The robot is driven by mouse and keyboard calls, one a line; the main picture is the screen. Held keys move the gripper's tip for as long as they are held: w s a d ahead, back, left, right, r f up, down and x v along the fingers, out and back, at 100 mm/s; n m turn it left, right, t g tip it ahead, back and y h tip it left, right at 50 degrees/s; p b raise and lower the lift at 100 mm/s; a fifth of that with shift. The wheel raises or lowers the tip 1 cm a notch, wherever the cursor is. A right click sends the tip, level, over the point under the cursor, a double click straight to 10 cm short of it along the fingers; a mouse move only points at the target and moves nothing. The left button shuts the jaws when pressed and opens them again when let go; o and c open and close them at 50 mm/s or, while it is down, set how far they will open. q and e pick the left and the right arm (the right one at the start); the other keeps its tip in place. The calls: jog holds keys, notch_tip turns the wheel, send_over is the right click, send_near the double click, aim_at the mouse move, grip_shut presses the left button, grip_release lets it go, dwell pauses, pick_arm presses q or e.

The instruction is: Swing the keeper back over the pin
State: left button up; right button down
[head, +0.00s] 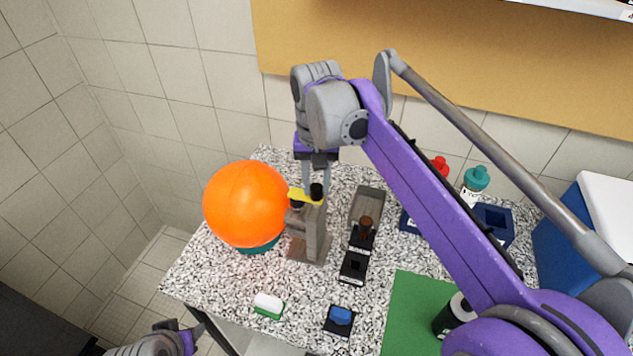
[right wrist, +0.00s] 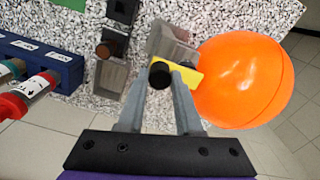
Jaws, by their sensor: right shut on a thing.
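The yellow keeper (head: 302,196) lies across the top of a grey stand (head: 308,235); it also shows in the right wrist view (right wrist: 192,79). A black knob (head: 317,191) rises at the keeper's right end in the head view. My right gripper (head: 316,188) reaches down from above and is shut on the black knob (right wrist: 160,75). A dark round part shows below the keeper's left end; I cannot tell whether it is the pin. My left gripper (head: 187,337) is only partly in view at the bottom left, away from the stand, its jaws unclear.
A large orange ball (head: 245,203) sits close to the stand's left. A grey and black device (head: 358,245) with a brown knob stands to its right. A white and green block (head: 268,305) and a blue-topped black box (head: 340,320) lie in front. Bottles stand at the back right.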

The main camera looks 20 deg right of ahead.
aim_at(317, 187)
dwell(0.4)
jog(key=c, duration=0.6)
grip_release()
pick_arm(q)
jog(key=shift+w+r+p, duration=0.45)
jog(key=shift+r+p, duration=0.05)
jog(key=shift+r, duration=0.3)
pick_arm(e)
notch_tip(317, 187, up, 11)
jog(key=shift+f, duration=0.1)
jog(key=shift+s+f, duration=0.1)
jog(key=s+d+f+n+t, duration=0.1)
jog(key=s+f+t, duration=0.1)
jog(key=s+f, duration=0.3)
jog(key=s+d+f+n+t, duration=0.1)
jog(key=s+f, duration=0.4)
jog(key=f, duration=0.6)
jog(key=s+d+f+n+t, duration=0.1)
jog(key=s+d+f+t, duration=0.1)
jog(key=s+f, duration=0.4)
notch_tip(317, 187, down, 3)
jog(key=shift+d+n+t, duration=0.15)
jog(key=shift+n+t, duration=0.15)
jog(key=shift+t, duration=0.3)
